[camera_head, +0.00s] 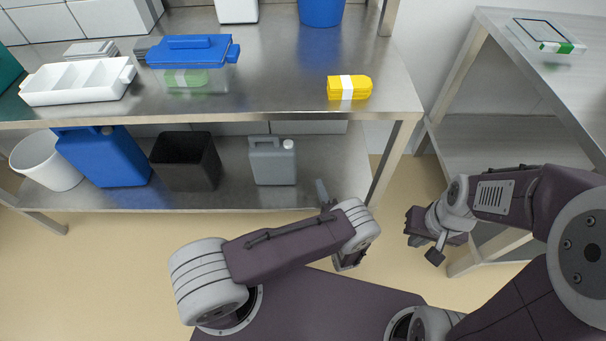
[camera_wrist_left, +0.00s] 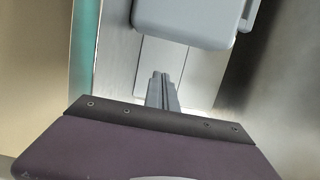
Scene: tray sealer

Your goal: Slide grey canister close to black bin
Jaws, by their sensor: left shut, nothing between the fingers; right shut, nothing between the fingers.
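The grey canister (camera_head: 272,168) stands upright on the lower steel shelf, to the right of the black bin (camera_head: 186,165), with a gap between them. In the left wrist view the grey canister (camera_wrist_left: 190,22) fills the top middle, just beyond my left fingertips. My left gripper (camera_head: 321,187) is shut and empty, to the right of the canister at the shelf's front; it also shows in the left wrist view (camera_wrist_left: 162,80). Whether it touches the canister I cannot tell. My right gripper (camera_head: 428,248) is shut and empty, off to the right in front of the side table.
A blue jerrycan (camera_head: 100,155) and a white bucket (camera_head: 45,160) stand left of the bin. The upper shelf (camera_head: 280,75) lies above, with its leg (camera_head: 393,160) right of my left gripper. Bare shelf shows between bin and canister.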

